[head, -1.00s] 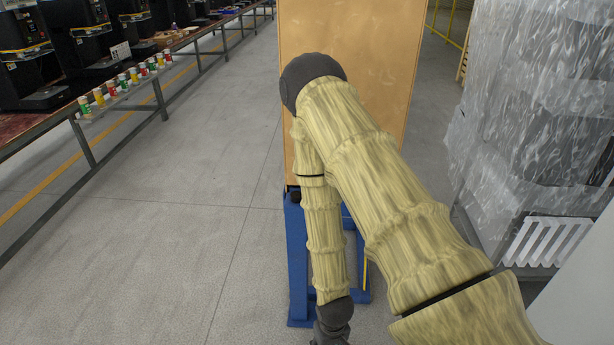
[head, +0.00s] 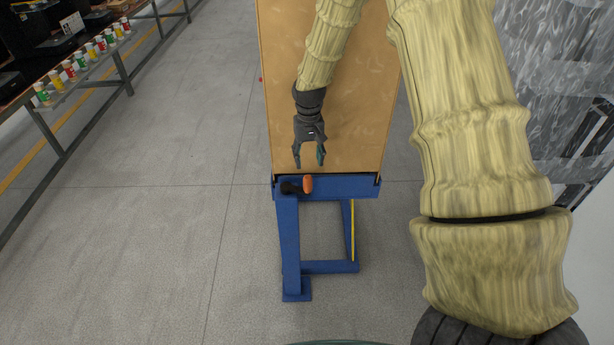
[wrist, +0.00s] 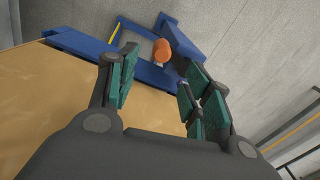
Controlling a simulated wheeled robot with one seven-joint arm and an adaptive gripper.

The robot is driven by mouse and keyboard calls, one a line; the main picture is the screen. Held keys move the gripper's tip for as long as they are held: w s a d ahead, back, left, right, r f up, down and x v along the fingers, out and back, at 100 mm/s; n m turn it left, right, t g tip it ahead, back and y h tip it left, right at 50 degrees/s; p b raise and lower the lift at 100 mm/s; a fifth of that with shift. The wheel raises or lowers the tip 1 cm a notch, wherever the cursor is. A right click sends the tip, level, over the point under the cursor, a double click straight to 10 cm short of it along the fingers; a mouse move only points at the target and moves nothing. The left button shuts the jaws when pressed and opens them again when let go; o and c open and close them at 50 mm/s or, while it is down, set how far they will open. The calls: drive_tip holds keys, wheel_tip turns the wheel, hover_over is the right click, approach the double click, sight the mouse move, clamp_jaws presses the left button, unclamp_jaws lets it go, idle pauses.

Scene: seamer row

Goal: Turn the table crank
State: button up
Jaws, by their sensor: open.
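The table has a tan wooden top (head: 345,110) on a blue frame (head: 340,187). The crank's orange handle (head: 308,185) sticks up at the near left corner of the frame, beside a dark crank arm (head: 291,188). My gripper (head: 309,164) is open and empty above the near part of the tabletop, just beyond the handle in the head view. In the wrist view the orange handle (wrist: 162,51) shows beyond my open green-padded fingers (wrist: 155,90), between them and apart from both. The dark crank arm is mostly hidden there.
A long bench (head: 58,97) with several small coloured cans and black machines runs along the left. Wrapped goods (head: 560,70) stand at the right. The grey floor (head: 160,230) left of the table is clear.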

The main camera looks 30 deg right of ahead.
sight(308, 177)
drive_tip(key=shift+a+f+p, duration=0.15)
drive_tip(key=shift+f+p, duration=1.45)
drive_tip(key=shift+f, duration=3.6)
clamp_jaws()
